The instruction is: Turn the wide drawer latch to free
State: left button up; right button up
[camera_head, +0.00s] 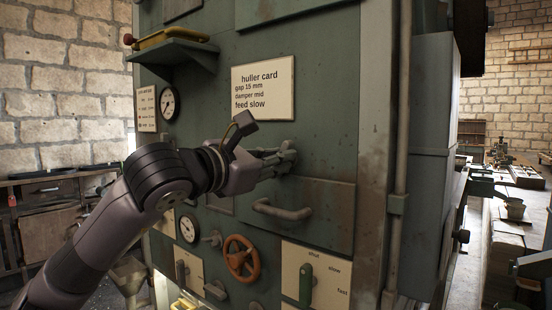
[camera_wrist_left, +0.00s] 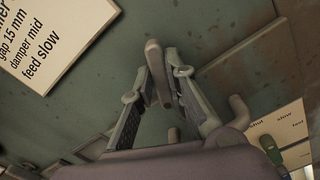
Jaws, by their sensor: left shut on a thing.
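The wide drawer (camera_head: 325,230) is a dark green panel with a curved grey pull handle (camera_head: 282,211) in the head view. In the head view the fingers mostly hide the latch. The drawer's handle also shows in the wrist view (camera_wrist_left: 238,113), right of the fingers. My right gripper is not in view.
The huller card (camera_head: 263,89) is fixed above the gripper. A vertical pipe (camera_head: 399,150) runs along the cabinet's right edge. A shelf (camera_head: 175,52) juts out at upper left.

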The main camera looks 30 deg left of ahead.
pick_arm(q)
grip_shut()
jog(key=shift+m, duration=0.3)
jog(key=shift+d+m+b, duration=0.1)
jog(key=shift+m+b, duration=0.2)
jog(key=shift+m, duration=0.9)
jog(key=m, duration=0.3)
jog(key=shift+d+f+m, duration=0.1)
jog(key=shift+f+m, duration=0.05)
jog(key=shift+m, duration=0.25)
jog(key=m, duration=0.5)
jog(key=shift+f+m, duration=0.15)
jog(key=shift+m, duration=0.55)
jog(key=o, duration=0.7)
grip_release()
jog(key=shift+s, duration=0.1)
